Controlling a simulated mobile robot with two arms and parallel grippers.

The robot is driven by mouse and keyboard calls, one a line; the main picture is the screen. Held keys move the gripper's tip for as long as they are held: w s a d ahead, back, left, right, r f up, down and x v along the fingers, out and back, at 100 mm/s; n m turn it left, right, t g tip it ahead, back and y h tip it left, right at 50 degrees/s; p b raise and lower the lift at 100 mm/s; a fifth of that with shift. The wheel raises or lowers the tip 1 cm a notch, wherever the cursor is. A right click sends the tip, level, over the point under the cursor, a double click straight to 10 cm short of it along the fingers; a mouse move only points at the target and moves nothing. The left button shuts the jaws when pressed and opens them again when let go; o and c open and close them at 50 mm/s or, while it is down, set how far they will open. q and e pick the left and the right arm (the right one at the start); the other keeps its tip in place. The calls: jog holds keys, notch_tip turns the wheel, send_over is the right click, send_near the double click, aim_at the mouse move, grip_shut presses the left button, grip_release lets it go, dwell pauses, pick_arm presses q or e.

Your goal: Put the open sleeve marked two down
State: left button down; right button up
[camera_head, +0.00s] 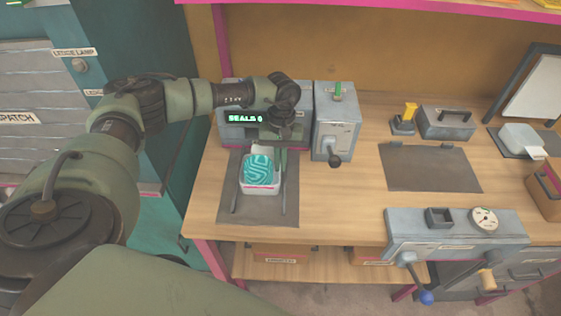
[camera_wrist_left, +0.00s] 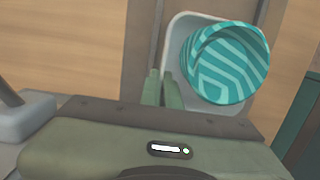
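A white open-topped sleeve (camera_head: 262,189) holds a teal striped round piece (camera_head: 262,170), over a dark mat at the left of the bench. I cannot read a "two" on it. In the left wrist view the sleeve (camera_wrist_left: 178,48) and the teal piece (camera_wrist_left: 226,62) are close ahead. My left gripper (camera_head: 281,160) points down at the sleeve's far right corner. Its two green fingers (camera_wrist_left: 161,90) are nearly together, with the sleeve's wall running between them. I cannot tell whether the sleeve touches the mat. My right gripper is out of view.
The dark mat (camera_head: 232,205) has rails beside the sleeve. A grey sealer (camera_head: 235,130) and a lever box (camera_head: 337,128) stand behind and right. A bare dark mat (camera_head: 430,167) lies farther right. A gauge press (camera_head: 455,235) stands at the front edge. Open wood (camera_head: 345,205) lies between.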

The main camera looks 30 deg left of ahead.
pick_arm(q)
jog(key=shift+f, duration=0.2)
jog(key=c, duration=1.6)
grip_release()
jog(key=shift+r, duration=0.1)
jog(key=shift+c, duration=0.2)
jog(key=shift+r, duration=0.3)
jog(key=shift+w+r, duration=0.1)
jog(key=shift+r, duration=0.25)
notch_tip(320, 180, up, 11)
jog(key=w+b, duration=0.1)
jog(key=b, duration=0.1)
jog(key=shift+a, duration=0.35)
